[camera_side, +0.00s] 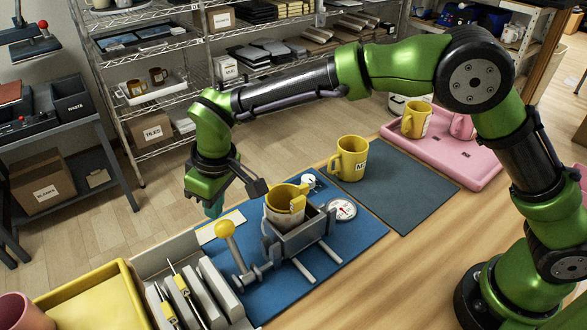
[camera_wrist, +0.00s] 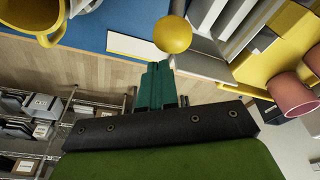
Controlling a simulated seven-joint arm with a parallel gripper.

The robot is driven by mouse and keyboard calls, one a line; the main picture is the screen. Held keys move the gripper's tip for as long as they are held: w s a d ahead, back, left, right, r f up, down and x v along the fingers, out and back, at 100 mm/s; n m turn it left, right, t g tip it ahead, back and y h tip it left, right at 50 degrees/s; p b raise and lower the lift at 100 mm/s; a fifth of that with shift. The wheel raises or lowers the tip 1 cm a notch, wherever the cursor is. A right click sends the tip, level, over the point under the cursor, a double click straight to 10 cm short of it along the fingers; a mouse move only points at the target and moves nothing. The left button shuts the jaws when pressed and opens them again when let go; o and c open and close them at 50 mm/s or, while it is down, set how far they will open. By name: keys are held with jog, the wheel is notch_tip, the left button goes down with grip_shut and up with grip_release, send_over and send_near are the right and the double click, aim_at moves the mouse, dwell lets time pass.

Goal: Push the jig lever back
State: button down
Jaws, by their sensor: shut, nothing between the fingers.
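The jig lever has a yellow ball knob (camera_side: 225,229) on a grey rod and stands upright at the left end of the grey jig (camera_side: 298,237). A yellow mug (camera_side: 284,206) sits in the jig. My gripper (camera_side: 213,211) is just behind and left of the knob, low over the far edge of the blue mat (camera_side: 330,262). In the wrist view, its teal fingers (camera_wrist: 157,72) are together and empty. The knob shows just past the fingertips there (camera_wrist: 172,34). Whether the fingers touch the knob I cannot tell.
A second yellow mug (camera_side: 348,158) stands on the dark grey mat (camera_side: 398,190). A pink tray (camera_side: 450,155) with mugs is at the right. Grey upright plates (camera_side: 205,295) and a yellow bin (camera_side: 95,298) are at the left. A dial gauge (camera_side: 342,209) lies beside the jig.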

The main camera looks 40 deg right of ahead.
aim_at(225, 225)
jog(key=shift+f, duration=0.15)
dwell(0.4)
notch_tip(225, 225, down, 3)
jog(key=shift+r, duration=0.2)
dwell(0.4)
jog(key=shift+s+f, duration=0.1)
jog(key=shift+s, duration=0.05)
jog(key=shift+s+a+f, duration=0.1)
jog(key=shift+s+a, duration=0.05)
jog(key=shift+s, duration=1.7)
jog(key=s, duration=0.5)
jog(key=shift+s, duration=0.4)
jog(key=shift+w+r, duration=0.1)
jog(key=shift+r, duration=0.15)
